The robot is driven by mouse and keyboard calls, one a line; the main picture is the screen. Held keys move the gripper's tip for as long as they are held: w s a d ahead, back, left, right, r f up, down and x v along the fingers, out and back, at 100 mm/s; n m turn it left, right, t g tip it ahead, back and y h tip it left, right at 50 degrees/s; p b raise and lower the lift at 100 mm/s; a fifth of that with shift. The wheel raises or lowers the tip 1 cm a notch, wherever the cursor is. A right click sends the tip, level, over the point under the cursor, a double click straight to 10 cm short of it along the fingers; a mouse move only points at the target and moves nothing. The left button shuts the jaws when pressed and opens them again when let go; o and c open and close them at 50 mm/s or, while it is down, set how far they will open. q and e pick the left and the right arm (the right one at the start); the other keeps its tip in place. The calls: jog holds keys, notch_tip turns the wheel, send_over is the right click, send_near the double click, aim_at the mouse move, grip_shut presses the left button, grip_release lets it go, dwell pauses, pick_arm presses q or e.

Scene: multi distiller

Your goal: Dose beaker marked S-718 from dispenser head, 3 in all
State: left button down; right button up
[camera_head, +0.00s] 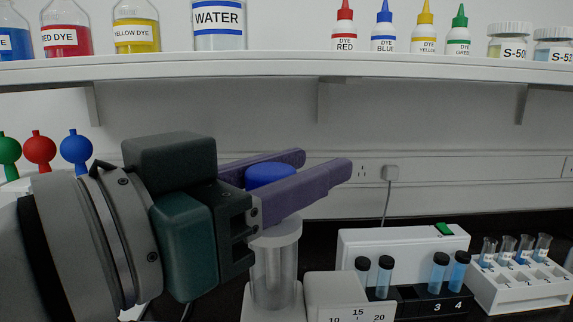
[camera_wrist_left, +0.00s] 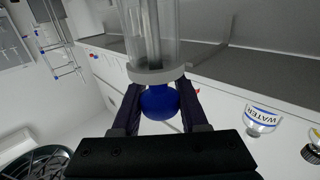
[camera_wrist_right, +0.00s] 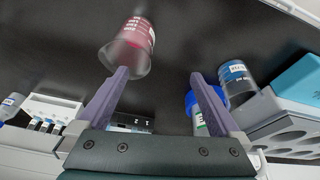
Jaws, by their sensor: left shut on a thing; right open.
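My left gripper (camera_head: 322,160) is shut around the blue knob (camera_head: 268,174) on top of a clear dispenser cylinder (camera_head: 274,265). The knob (camera_wrist_left: 160,103) also shows between the fingers in the left wrist view, with the clear cylinder (camera_wrist_left: 150,40) beyond it. My right gripper (camera_wrist_right: 160,73) is open in the right wrist view and is out of the head view. The dispenser's outlet is hidden.
A dial box (camera_head: 348,295) stands right of the dispenser, beside a tube block (camera_head: 430,300) and a white tube rack (camera_head: 520,285). A shelf (camera_head: 290,70) with bottles runs above. The right wrist view shows a blue-capped container (camera_wrist_right: 192,103) and a blue-labelled vessel (camera_wrist_right: 237,82).

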pick_arm(q)
jog(key=shift+r+p, duration=0.85)
jog(key=shift+r, duration=0.05)
pick_arm(e)
notch_tip(320, 180, up, 2)
jog(key=shift+r, duration=0.15)
pick_arm(q)
jog(key=shift+c, duration=2.2)
grip_release()
jog(key=b+v, duration=0.1)
jog(key=v, duration=0.9)
jog(key=shift+b, duration=0.4)
pick_arm(e)
jog(key=shift+a+f, duration=0.1)
jog(key=shift+f, duration=0.8)
